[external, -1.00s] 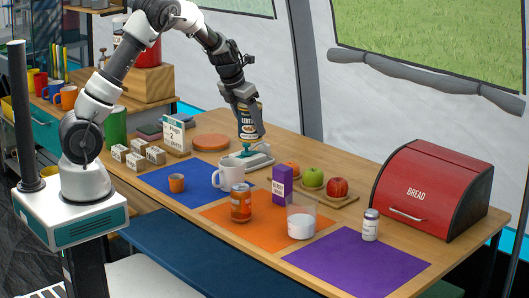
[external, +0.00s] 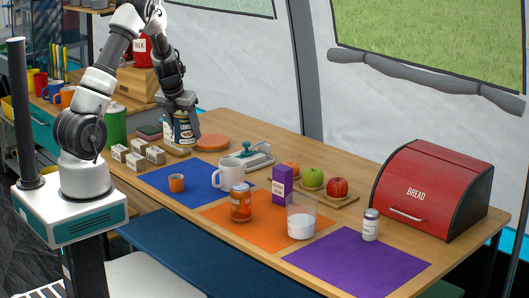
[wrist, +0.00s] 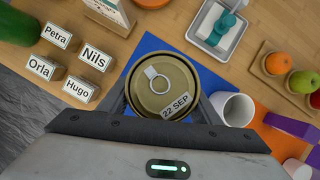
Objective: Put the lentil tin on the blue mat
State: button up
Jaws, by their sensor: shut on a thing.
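The blue mat (external: 208,189) lies on the table in front and to the right of the tin in the external view. In the wrist view the blue mat (wrist: 149,45) shows behind the tin. The tin's exact height is unclear.
Small name blocks (external: 136,161) sit left of the mat. An orange disc (external: 212,143) and a grey tray (external: 256,157) lie behind it.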

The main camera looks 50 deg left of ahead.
notch_tip(320, 180, down, 10)
jog(key=b, duration=0.4)
jog(key=shift+f, duration=0.2)
jog(key=o, duration=1.4)
